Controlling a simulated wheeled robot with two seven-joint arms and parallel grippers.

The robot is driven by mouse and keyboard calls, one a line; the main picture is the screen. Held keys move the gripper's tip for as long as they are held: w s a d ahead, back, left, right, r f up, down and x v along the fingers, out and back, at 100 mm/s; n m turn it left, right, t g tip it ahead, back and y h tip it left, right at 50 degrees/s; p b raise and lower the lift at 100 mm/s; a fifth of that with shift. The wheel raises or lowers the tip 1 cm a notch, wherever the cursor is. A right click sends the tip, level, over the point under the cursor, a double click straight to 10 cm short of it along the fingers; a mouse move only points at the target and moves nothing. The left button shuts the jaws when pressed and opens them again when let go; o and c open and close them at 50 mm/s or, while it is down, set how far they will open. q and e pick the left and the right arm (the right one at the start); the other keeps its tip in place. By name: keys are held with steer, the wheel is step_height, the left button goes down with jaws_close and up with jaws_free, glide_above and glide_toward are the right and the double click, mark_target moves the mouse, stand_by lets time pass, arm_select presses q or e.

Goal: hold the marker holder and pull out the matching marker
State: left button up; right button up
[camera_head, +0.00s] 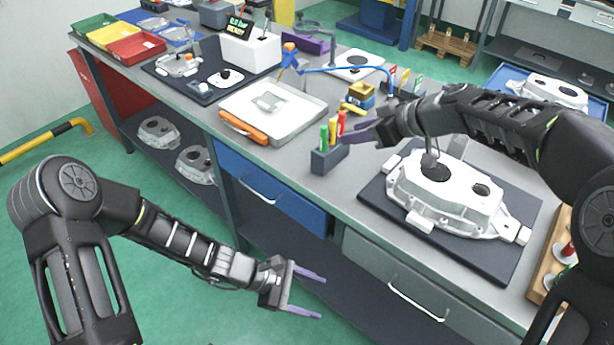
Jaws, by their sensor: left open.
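A dark marker holder (323,160) stands on the bench top near its front edge, with a green marker (323,137), a yellow marker (332,132) and a red marker (341,123) upright in it. My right gripper (357,134), with purple fingers, is just right of the holder, close to the red marker. Whether it touches a marker, and how far its fingers are apart, I cannot tell. My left gripper (321,297) is open and empty, in front of the bench drawers, below and apart from the holder.
A white aluminium casting (445,200) lies on a dark mat to the right, under my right arm. A second marker group (398,80) stands further back. Drawer handles (257,190) project at the bench front.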

arm_select(q)
steer(key=w+r+n+t+h, duration=0.2)
steer(key=w+r+n+t, duration=0.2)
steer(key=w+r, duration=0.45)
steer(key=n+t, duration=0.8)
steer(key=t, duration=0.1)
glide_toward(327, 150)
steer(key=shift+w+d+f+y, duration=0.15)
steer(key=shift+w+d, duration=0.1)
steer(key=shift+d, duration=0.35)
steer(key=shift+w+d+f+y, duration=0.15)
steer(key=shift+w+d, duration=0.1)
steer(key=shift+d, duration=0.3)
steer(key=shift+w+a+r+n+t+y, duration=0.1)
steer(key=shift+w+a+n+t+y, duration=0.1)
steer(key=shift+w+n+t+y, duration=0.25)
steer(key=shift+w, duration=0.1)
steer(key=shift+w, duration=0.1)
steer(key=shift+x, duration=3.8)
steer(key=shift+c, duration=0.5)
